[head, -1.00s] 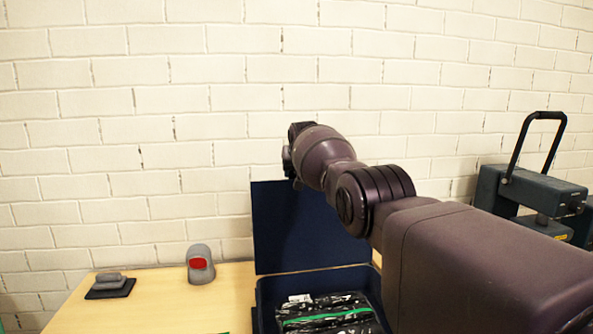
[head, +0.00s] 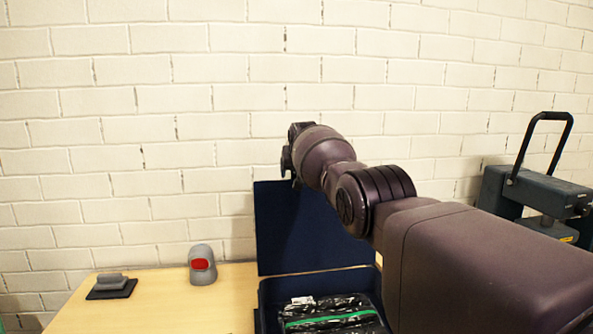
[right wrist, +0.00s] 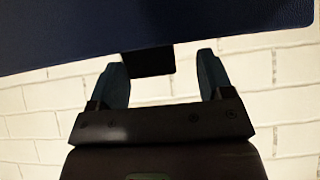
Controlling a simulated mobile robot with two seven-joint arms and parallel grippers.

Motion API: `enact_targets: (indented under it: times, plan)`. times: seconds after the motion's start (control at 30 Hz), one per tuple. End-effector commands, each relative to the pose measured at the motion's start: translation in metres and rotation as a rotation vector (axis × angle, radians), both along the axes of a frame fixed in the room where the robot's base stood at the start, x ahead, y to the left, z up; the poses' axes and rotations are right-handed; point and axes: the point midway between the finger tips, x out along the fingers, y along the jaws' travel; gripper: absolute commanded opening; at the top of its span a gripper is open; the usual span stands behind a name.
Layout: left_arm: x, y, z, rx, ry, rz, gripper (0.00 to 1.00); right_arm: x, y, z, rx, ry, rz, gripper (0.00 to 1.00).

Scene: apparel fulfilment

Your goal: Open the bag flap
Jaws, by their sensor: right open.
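A dark blue bag or case (head: 262,300) stands on the table, its flap (head: 278,228) raised upright against the wall side. Inside lie black packets with a green stripe (head: 330,319). My right gripper (head: 288,160) is above the flap's top edge in the head view, its fingers partly hidden by the wrist. In the right wrist view the right gripper (right wrist: 162,76) is open, with a small black tab (right wrist: 148,62) of the dark blue flap (right wrist: 130,25) between its fingertips. The fingers look apart from the tab. My left gripper is out of view.
A grey cap-shaped object with a red front (head: 202,265) and a grey block on a black base (head: 111,286) sit on the wooden table (head: 180,300). A dark machine with a handle (head: 530,195) stands at right. A brick wall is behind.

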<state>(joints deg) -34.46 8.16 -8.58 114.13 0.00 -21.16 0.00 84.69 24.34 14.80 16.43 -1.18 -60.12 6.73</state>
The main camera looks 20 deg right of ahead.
Motion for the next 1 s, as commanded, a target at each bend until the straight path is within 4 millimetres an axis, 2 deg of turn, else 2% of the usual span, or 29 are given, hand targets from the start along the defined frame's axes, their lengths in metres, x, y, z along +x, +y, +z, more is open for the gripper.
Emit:
enact_targets:
  times: [0.03,0.77,1.0]
  plan:
    - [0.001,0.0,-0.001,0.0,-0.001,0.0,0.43,-0.003,-0.006,-0.012,-0.002,0.022,-0.007,0.79]
    - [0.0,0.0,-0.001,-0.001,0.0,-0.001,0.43,-0.003,-0.007,-0.011,-0.005,0.022,-0.009,0.79]
    - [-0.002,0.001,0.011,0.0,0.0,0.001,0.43,-0.006,-0.006,0.0,-0.006,0.015,-0.008,0.79]
